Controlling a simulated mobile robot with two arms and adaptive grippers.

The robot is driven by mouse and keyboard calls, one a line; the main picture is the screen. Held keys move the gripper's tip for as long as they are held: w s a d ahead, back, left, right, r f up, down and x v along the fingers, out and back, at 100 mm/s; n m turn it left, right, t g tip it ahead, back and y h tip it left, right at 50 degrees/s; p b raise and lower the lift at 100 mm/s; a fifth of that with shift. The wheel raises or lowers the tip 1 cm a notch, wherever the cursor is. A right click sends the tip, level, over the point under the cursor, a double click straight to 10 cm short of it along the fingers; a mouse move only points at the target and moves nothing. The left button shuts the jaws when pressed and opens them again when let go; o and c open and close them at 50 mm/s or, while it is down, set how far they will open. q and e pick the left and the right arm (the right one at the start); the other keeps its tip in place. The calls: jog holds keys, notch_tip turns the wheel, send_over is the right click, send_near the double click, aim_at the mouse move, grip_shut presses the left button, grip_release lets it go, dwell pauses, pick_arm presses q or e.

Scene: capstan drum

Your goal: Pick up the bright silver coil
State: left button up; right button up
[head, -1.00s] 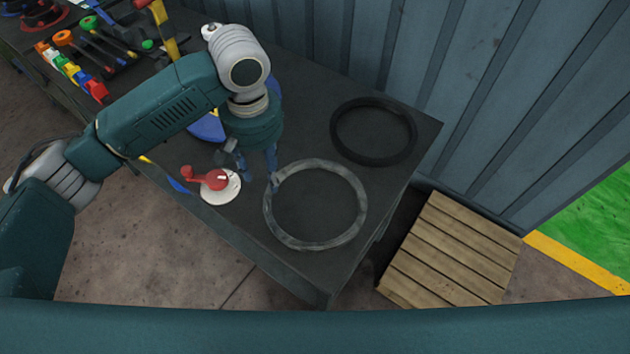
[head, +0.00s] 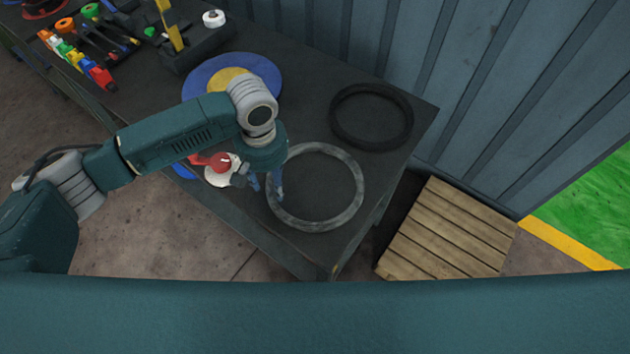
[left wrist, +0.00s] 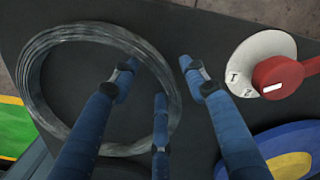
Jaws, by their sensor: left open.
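The bright silver coil (head: 310,225) is a grey ring lying flat near the front end of the dark bench. It also shows in the left wrist view (left wrist: 30,85). My left gripper (head: 267,194) is open, pointing down at the coil's left side. In the left wrist view its fingers (left wrist: 158,72) straddle the coil's near rim: one tip appears inside the ring, one outside, and the third over the rim. Nothing is held. I cannot tell how high the tips are above the bench. My right gripper is not in view.
A black coil (head: 370,146) lies behind the silver one. A red crank on a white dial (head: 218,168) stands close left of my gripper. A blue and yellow disc (head: 262,72) and tools are further back. A wooden pallet (head: 445,230) lies right, by a corrugated wall.

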pick_arm(q)
jog(key=c, duration=0.7)
grip_shut()
jog(key=shift+w+r, duration=0.1)
jog(key=shift+r, duration=0.05)
notch_tip(320, 180, up, 20)
jog(key=b, duration=0.1)
jog(key=shift+b, duration=0.4)
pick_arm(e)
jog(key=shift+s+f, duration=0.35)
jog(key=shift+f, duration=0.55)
